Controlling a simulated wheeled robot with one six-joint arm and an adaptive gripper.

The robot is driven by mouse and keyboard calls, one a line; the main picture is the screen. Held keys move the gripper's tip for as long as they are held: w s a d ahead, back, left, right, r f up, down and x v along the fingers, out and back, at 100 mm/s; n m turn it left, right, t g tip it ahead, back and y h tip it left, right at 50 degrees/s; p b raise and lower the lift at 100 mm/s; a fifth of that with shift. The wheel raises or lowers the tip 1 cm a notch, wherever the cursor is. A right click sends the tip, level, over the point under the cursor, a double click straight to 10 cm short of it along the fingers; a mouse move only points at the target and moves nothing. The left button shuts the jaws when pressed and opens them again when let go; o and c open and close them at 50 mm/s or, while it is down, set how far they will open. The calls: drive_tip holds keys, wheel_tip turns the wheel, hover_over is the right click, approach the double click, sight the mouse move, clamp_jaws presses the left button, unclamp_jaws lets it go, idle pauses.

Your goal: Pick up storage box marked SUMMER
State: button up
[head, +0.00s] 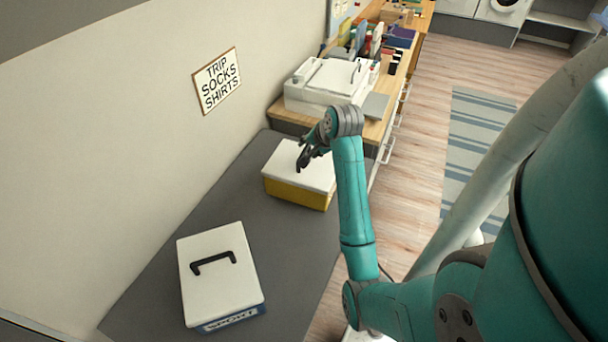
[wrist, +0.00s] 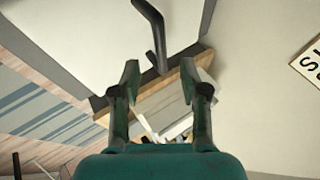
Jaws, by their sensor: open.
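A yellow box with a white lid (head: 285,187) sits on the grey surface (head: 290,250) near the desk. No marking on it is readable from here. My gripper (head: 308,158) is over its lid, open. In the wrist view, the dark handle (wrist: 153,30) on the white lid (wrist: 100,40) shows between and beyond the open fingers (wrist: 160,78); I see no grip on it. A second box (head: 218,270), blue with a white lid and black handle, stands nearer the front.
A wooden desk (head: 376,132) beyond the grey surface holds a white machine-like case (head: 325,85), books and small items. A wall sign (head: 217,81) reads TRIP SOCKS SHIRTS. A striped rug (head: 470,150) lies on the wooden floor at right. The grey surface between the boxes is clear.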

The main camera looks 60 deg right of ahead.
sight(305, 151)
drive_tip(key=shift+x, duration=2.85)
drive_tip(key=shift+a, duration=0.15)
drive_tip(key=shift+c, duration=0.2)
clamp_jaws()
